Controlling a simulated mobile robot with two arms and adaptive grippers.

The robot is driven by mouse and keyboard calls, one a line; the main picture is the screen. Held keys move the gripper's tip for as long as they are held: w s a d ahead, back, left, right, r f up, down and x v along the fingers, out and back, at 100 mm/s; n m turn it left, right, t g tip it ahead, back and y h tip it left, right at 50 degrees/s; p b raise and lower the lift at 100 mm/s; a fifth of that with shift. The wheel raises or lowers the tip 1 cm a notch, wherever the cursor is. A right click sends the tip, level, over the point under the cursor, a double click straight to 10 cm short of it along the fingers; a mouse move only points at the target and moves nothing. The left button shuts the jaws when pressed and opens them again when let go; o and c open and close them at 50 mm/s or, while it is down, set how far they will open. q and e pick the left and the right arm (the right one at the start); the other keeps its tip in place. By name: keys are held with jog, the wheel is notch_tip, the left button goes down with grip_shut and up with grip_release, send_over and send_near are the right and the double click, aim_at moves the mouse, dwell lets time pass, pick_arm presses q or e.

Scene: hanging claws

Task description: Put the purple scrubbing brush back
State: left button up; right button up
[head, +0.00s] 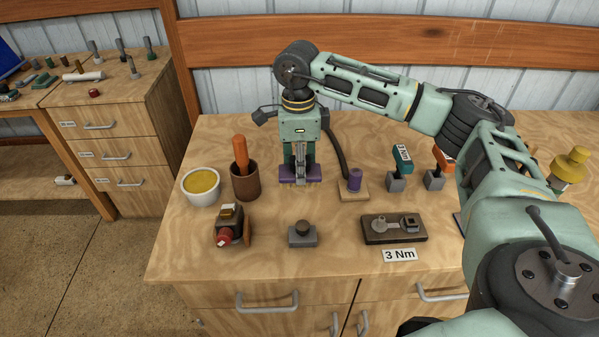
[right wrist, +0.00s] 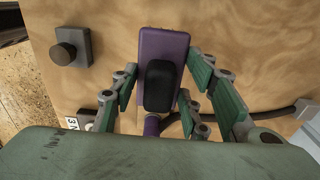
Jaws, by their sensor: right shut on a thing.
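The purple scrubbing brush (head: 316,173) is a flat purple block below my right gripper (head: 300,175) in the head view. In the right wrist view the brush (right wrist: 163,50) shows a black raised part on its purple body. The green fingers of my right gripper (right wrist: 168,88) show on both sides of it, and the gripper is shut on the brush. I cannot tell whether the brush touches the table. My left gripper is not in view.
A purple cylinder (head: 355,179) stands on a wooden base right of the brush, with a dark curved hose behind. A brown cup (head: 246,184) and yellow-filled bowl (head: 201,187) stand left. A dark knob (head: 303,230) and dark tray (head: 380,236) stand in front.

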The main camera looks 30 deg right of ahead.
notch_tip(320, 180, down, 4)
jog(key=shift+f+p, duration=0.1)
jog(key=shift+p, duration=0.7)
jog(key=o, duration=0.7)
jog(key=shift+f, duration=0.15)
jog(key=shift+c, duration=0.2)
jog(key=o, duration=0.5)
jog(key=shift+c, duration=0.2)
